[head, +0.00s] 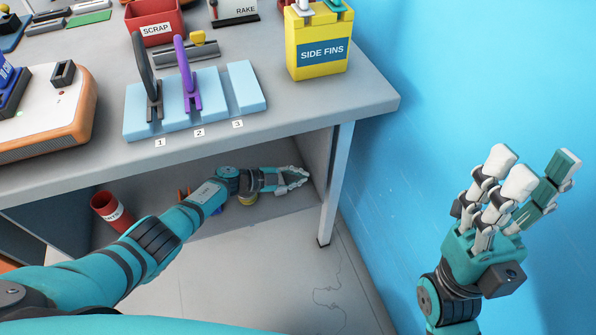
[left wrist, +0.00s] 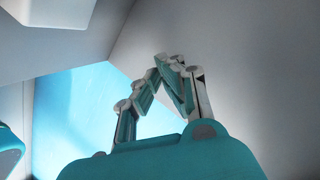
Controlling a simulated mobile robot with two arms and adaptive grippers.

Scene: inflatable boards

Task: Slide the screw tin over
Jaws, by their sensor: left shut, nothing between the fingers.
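A small round yellowish tin (head: 248,200), which looks like the screw tin, sits on the floor of the space under the bench. My left wrist covers much of it, and I cannot read any label. My left gripper (head: 303,178) reaches under the bench, just right of the tin and near the side panel. Its fingers are shut and empty. In the left wrist view its fingertips (left wrist: 172,62) meet, and no tin shows there. My right gripper (head: 530,165) is open and empty, fingers upward, at the right near the blue wall.
A red cylinder (head: 112,212) with a white label stands at the left under the bench. The bench leg (head: 335,190) is right of my left gripper. Above, the bench top (head: 370,95) holds a light blue rack (head: 245,87) and the yellow SIDE FINS bin (head: 320,50).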

